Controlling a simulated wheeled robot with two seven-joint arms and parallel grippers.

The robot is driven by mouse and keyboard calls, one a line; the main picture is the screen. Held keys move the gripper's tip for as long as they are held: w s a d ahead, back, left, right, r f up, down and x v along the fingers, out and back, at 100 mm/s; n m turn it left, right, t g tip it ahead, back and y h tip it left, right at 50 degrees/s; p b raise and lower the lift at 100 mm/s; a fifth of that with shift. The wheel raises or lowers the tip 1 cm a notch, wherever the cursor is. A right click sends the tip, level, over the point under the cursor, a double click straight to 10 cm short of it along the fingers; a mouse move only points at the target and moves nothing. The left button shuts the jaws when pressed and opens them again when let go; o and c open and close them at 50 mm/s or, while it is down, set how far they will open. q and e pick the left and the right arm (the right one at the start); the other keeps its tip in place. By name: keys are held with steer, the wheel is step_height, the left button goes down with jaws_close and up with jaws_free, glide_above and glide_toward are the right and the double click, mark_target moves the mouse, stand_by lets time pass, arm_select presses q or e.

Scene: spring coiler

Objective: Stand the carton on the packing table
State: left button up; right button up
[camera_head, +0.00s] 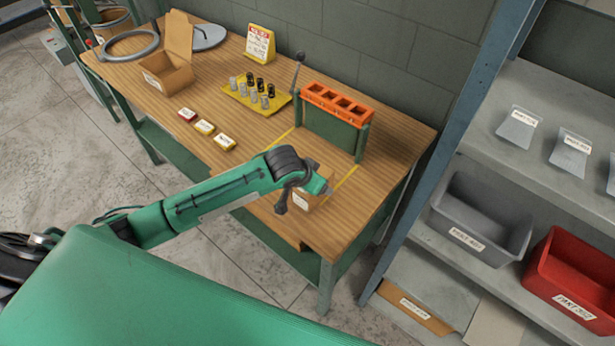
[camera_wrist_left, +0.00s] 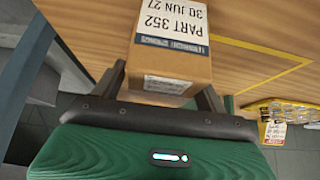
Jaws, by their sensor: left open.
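The small brown carton (camera_head: 301,199) is on the wooden packing table (camera_head: 240,180), near its front right end and beside a yellow line. My arm partly hides it in the head view. In the left wrist view the carton (camera_wrist_left: 172,65) shows a white label reading PART 352, 30 JUN 27, upside down in the picture. My left gripper (camera_head: 306,194) is at the carton. In the wrist view its open fingers (camera_wrist_left: 163,85) are on either side of the carton. Whether the carton's base touches the table is hidden. My right gripper is not in view.
An orange-topped green rack (camera_head: 335,118) stands behind the carton. A yellow tray (camera_head: 258,95) with small cylinders, several small labelled boxes (camera_head: 204,127) and an open cardboard box (camera_head: 168,78) stand further left. A shelf with a grey bin (camera_head: 481,222) and red bin (camera_head: 572,275) is at right.

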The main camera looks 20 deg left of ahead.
arm_select(q)
steer(key=b+v, duration=0.1)
steer(key=v, duration=1)
steer(key=shift+s+r, duration=0.1)
